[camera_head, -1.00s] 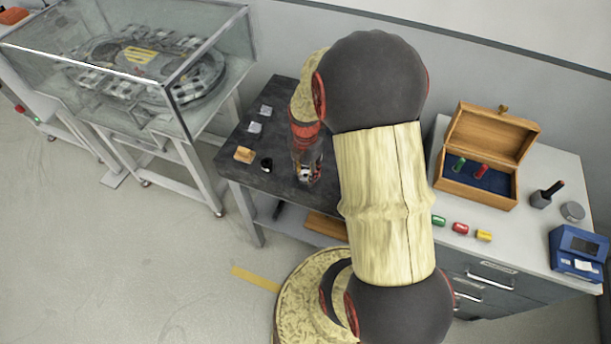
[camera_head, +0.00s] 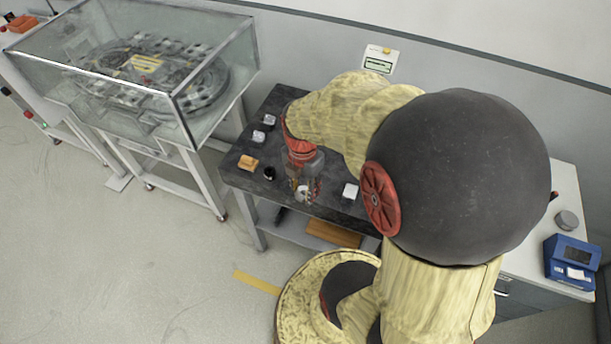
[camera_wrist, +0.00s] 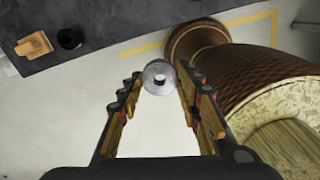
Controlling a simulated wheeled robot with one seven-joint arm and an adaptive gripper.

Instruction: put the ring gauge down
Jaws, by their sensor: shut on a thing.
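Behind the ring, the wrist view shows pale floor, with the dark tabletop (camera_wrist: 110,22) only at upper left. Its height above the table is hard to tell.
A glass-cased track (camera_head: 140,70) stands at left.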

